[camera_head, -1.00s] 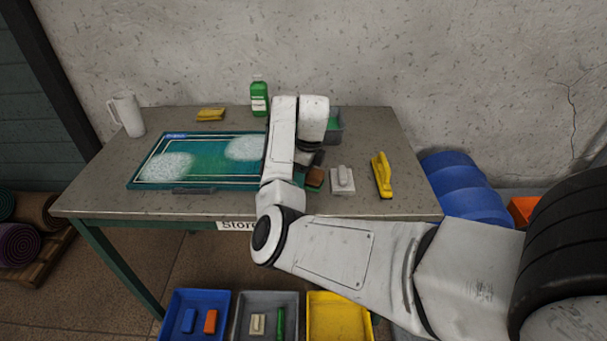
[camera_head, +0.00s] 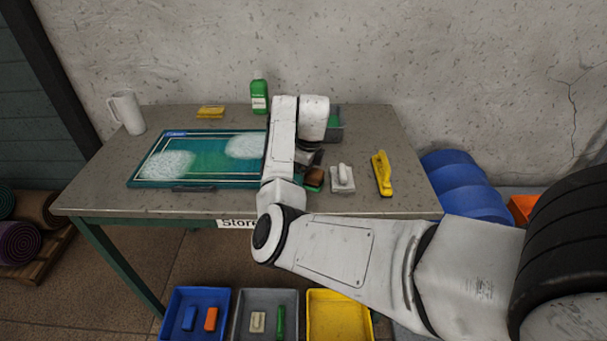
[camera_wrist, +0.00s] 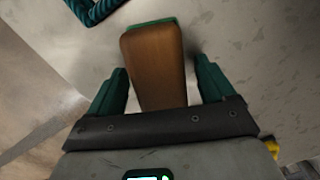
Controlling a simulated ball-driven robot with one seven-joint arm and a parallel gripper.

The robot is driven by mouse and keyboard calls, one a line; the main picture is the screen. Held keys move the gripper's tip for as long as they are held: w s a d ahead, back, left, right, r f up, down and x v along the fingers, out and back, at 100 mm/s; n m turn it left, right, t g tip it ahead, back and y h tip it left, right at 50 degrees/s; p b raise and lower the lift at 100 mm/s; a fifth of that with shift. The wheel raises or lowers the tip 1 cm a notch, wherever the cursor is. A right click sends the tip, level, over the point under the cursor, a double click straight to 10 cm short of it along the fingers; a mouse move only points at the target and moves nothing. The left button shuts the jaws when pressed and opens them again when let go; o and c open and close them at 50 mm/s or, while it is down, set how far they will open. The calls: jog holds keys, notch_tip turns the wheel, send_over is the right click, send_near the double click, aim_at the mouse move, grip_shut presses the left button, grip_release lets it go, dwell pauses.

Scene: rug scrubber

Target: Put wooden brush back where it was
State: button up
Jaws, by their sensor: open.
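The wooden brush (camera_head: 315,176) has a brown wooden back with green showing under its edge. It sits on the table just right of my arm, left of a white-handled brush. In the wrist view the wooden brush (camera_wrist: 154,68) lies between my gripper's (camera_wrist: 160,88) two green fingers. The fingers stand apart, with a visible gap on the right side; on the left the finger is close to the wood and I cannot tell whether it touches. The head view hides most of my gripper behind the arm.
The white-handled brush (camera_head: 342,179) and a yellow brush (camera_head: 382,174) stand to the right. A green rug (camera_head: 205,172) with white foam lies left. A green bottle (camera_head: 259,97), yellow sponge (camera_head: 210,112) and white jug (camera_head: 126,112) stand behind. Bins, including a yellow one (camera_head: 338,315), sit below.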

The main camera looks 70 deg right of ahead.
notch_tip(320, 180, up, 12)
jog(key=s, duration=0.1)
jog(key=shift+s+b, duration=0.25)
jog(key=shift+b, duration=0.05)
